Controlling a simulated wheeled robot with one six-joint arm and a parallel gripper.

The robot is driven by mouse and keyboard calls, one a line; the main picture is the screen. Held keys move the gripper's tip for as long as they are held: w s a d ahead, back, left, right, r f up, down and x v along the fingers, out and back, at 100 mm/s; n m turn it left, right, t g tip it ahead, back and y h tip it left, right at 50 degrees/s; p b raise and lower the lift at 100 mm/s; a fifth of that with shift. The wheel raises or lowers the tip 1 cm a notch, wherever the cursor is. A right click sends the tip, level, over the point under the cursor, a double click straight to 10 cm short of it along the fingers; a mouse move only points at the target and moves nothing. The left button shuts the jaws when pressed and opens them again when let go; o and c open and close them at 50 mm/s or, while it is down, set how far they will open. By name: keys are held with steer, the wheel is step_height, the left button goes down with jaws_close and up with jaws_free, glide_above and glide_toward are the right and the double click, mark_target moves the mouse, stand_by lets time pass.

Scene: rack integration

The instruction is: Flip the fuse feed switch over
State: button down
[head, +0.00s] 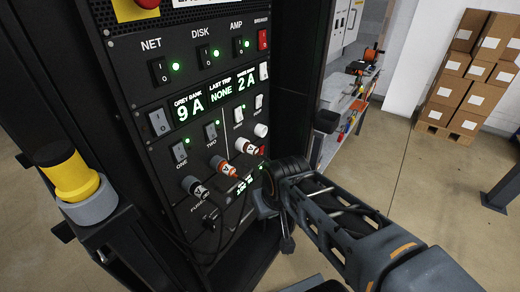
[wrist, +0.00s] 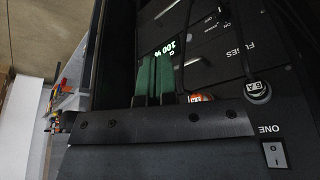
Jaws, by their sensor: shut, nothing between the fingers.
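My gripper (wrist: 156,62) shows as two green fingers side by side in the wrist view, closed together and empty. In the head view its fingertips are hidden behind the black wrist, close to the lower right of the rack panel (head: 140,75). In the head view, a small dark control (head: 212,218) sits beneath the FUSES lettering at the panel's lower left. The wrist view shows this area upside down, with small ON lettering beside FUSES (wrist: 235,47). I cannot read a fuse feed label, and the switch's position is unclear.
Fuse holders, one dark (head: 193,187) and one orange (head: 222,166), stick out beside my gripper. A lit display (wrist: 170,48) reads 100 % near the fingers. Dark cables hang across the lower panel. A yellow beacon (head: 72,178) stands left; boxes (head: 465,75) stand far right.

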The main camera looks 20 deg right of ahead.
steer(key=w+d+f+m+t+y+b, duration=0.1)
steer(key=w+d+f+m+y+b, duration=0.15)
steer(key=w, duration=0.45)
steer(key=w+d+f+m+y+b, duration=0.2)
steer(key=w+d+m+y+b, duration=0.15)
steer(key=w, duration=0.35)
steer(key=w+d+f+m+t+b, duration=0.1)
steer(key=w+d+m+t, duration=0.1)
steer(key=d, duration=0.5)
steer(key=w+d+f+m+t+y+b, duration=0.1)
steer(key=w+d+m+t, duration=0.2)
steer(key=w+d, duration=0.3)
steer(key=shift+w+d+f+t, duration=0.25)
steer(key=shift+d+f+t, duration=0.05)
steer(key=shift+d+t, duration=0.45)
steer(key=shift+w+a, duration=0.1)
steer(key=p, duration=0.1)
glide_toward(263, 149)
steer(key=x, duration=0.2)
steer(key=f+x, duration=0.1)
steer(key=x, duration=0.2)
steer(key=shift+f, duration=0.1)
steer(key=shift+w+a, duration=0.5)
steer(key=shift+w, duration=0.35)
